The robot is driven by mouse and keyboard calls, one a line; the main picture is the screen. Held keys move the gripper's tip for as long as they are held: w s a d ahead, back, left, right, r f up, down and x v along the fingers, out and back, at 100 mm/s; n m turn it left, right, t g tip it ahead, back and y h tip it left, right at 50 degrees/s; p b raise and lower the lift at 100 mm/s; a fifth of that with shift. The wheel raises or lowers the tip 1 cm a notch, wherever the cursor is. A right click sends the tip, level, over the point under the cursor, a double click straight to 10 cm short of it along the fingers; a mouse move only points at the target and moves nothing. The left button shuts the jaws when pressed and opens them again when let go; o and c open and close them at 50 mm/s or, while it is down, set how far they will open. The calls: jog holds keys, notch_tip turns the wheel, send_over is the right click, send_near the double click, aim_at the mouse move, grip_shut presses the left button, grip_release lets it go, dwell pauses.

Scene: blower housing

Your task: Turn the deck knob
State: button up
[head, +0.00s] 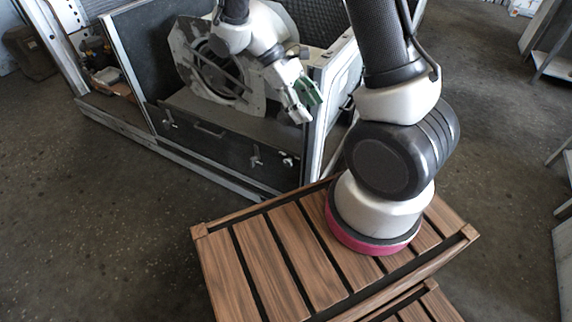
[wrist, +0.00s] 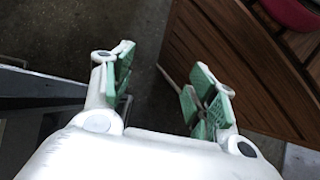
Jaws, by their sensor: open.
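The blower housing (head: 204,68), a pale round casing with a dark opening, stands inside a grey metal frame. Its dark front panel (head: 215,140) carries a handle and small light fittings, one at the left (head: 168,117) and one near the middle (head: 255,157). I cannot tell which part, if any, is the deck knob. My gripper (head: 304,103) hangs in front of the right side of the housing, pointing down, with nothing in it. In the wrist view my gripper (wrist: 160,88) has its green-padded fingers wide apart over dark floor. No knob shows between them.
My arm's base stands on a slatted wooden platform (head: 265,262), also at the right of the wrist view (wrist: 215,50). The frame's upright post (head: 318,125) is close beside my gripper. Grey floor (head: 90,230) is open at the left. Metal shelving (head: 552,55) stands at the right.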

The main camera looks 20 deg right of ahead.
jog(key=w+f+n+h, duration=0.3)
jog(key=f+n+h, duration=0.5)
jog(key=f, duration=1)
jog(key=n+t+h, duration=0.2)
jog(key=n+t, duration=1.4)
jog(key=n, duration=0.5)
send_near(286, 164)
jog(key=x, duration=1)
jog(key=shift+r, duration=0.1)
jog(key=c, duration=1)
jog(key=shift+c, duration=0.2)
